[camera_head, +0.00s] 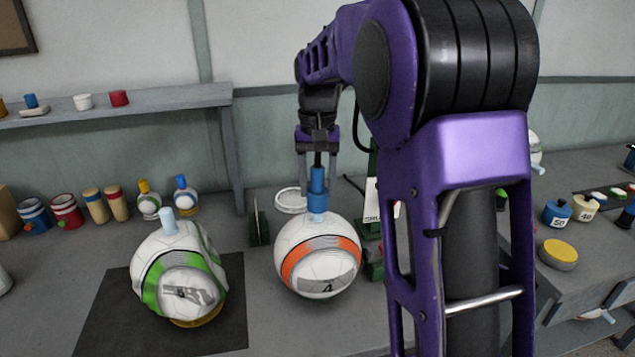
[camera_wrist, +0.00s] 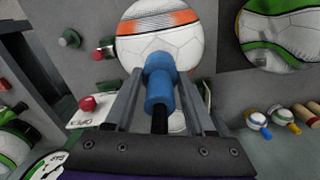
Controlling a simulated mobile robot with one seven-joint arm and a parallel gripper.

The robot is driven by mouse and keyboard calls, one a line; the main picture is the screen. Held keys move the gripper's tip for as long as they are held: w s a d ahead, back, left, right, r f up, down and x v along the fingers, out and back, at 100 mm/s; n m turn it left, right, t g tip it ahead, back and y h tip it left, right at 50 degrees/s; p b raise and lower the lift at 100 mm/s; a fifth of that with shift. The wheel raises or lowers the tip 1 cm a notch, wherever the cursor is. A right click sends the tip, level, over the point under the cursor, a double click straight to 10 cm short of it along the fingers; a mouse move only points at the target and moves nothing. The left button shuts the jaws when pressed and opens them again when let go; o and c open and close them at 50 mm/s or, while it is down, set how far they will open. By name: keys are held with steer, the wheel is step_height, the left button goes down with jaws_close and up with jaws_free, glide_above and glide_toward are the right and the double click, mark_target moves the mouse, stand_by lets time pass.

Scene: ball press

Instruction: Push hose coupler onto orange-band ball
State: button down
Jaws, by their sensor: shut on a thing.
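A white ball with an orange band (camera_head: 319,257) and a dark mark reading 4 stands on the grey bench, in the middle of the head view. It also shows at the top of the wrist view (camera_wrist: 160,38). My gripper (camera_head: 318,170) points down right above it and is shut on the blue hose coupler (camera_head: 317,188). The coupler's lower end is at the light blue stem on top of the ball; I cannot tell whether it is seated on the stem. In the wrist view the coupler (camera_wrist: 160,90) lies between the fingers, in line with the ball.
A dented white ball with a green band (camera_head: 180,272) sits on a dark mat (camera_head: 110,325) at left. Small balls, cans and jars line the back left under a shelf (camera_head: 165,98). A yellow-topped puck (camera_head: 560,253) and weights are at right.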

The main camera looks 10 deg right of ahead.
steer(key=shift+f+b, duration=0.35)
steer(key=shift+f, duration=0.35)
steer(key=shift+c, duration=0.8)
jaws_free()
steer(key=shift+r, duration=0.1)
step_height(320, 180, up, 17)
steer(key=p, duration=0.3)
steer(key=shift+p, duration=0.3)
steer(key=shift+r, duration=0.1)
